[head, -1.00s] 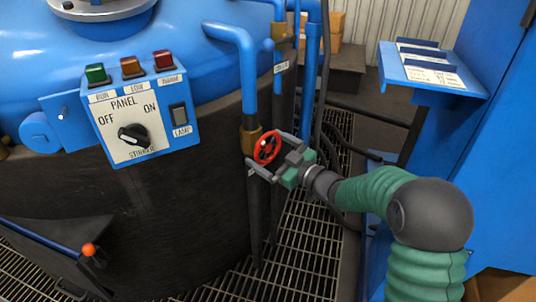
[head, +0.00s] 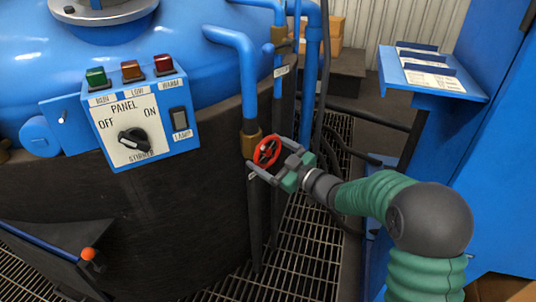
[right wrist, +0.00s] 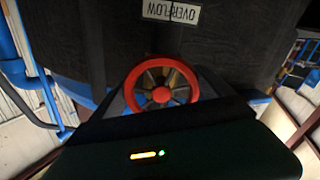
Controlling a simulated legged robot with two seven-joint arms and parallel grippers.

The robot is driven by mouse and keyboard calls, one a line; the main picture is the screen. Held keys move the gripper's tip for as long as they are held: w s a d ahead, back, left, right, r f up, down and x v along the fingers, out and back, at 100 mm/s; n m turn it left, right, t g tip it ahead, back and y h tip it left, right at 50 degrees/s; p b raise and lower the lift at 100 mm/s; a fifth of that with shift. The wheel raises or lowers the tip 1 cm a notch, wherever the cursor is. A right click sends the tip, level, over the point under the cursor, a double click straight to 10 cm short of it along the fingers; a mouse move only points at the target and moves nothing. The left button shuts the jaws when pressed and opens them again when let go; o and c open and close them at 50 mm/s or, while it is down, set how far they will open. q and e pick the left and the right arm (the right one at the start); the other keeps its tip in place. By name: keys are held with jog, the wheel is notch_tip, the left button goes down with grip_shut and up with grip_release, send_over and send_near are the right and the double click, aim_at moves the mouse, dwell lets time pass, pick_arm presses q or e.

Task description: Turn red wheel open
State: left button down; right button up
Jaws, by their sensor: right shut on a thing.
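The red wheel (head: 267,151) is a small spoked handwheel on a brass valve (head: 251,143) at the lower end of a blue pipe. My right gripper (head: 264,158) reaches it from the right, with one finger on either side of the rim, and is shut on it. In the right wrist view the red wheel (right wrist: 162,95) sits between the fingers, facing the camera, its spokes and hub clear. My left gripper is in neither view.
A control panel (head: 140,130) with a knob and lamps is on the left of the dark tank (head: 150,220). An OVERFLOW label (right wrist: 172,12) is beyond the wheel. A blue shelf (head: 435,75) stands at right. Grating floor (head: 310,215) lies below.

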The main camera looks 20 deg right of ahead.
jog(key=n+b, duration=0.1)
jog(key=n, duration=0.2)
jog(key=shift+d+n, duration=0.1)
jog(key=shift+n, duration=0.3)
jog(key=n+b, duration=0.2)
jog(key=n, duration=0.1)
jog(key=shift+n, duration=0.3)
jog(key=n+b, duration=0.2)
jog(key=n, duration=0.1)
jog(key=shift+d+n, duration=0.1)
jog(key=shift+n, duration=0.2)
jog(key=n+b, duration=0.3)
jog(key=shift+n, duration=0.3)
jog(key=n+b, duration=0.2)
jog(key=shift+n, duration=0.4)
jog(key=n+b, duration=0.6)
jog(key=shift+r, duration=0.15)
jog(key=n+b, duration=0.1)
jog(key=n, duration=0.1)
jog(key=shift+a+r+n+b, duration=0.15)
jog(key=shift+a+n+b, duration=0.05)
jog(key=shift+n+b, duration=0.2)
jog(key=shift+r+n+b, duration=0.15)
jog(key=shift+n+b, duration=0.2)
jog(key=shift+n, duration=0.65)
jog(key=shift+s, duration=0.1)
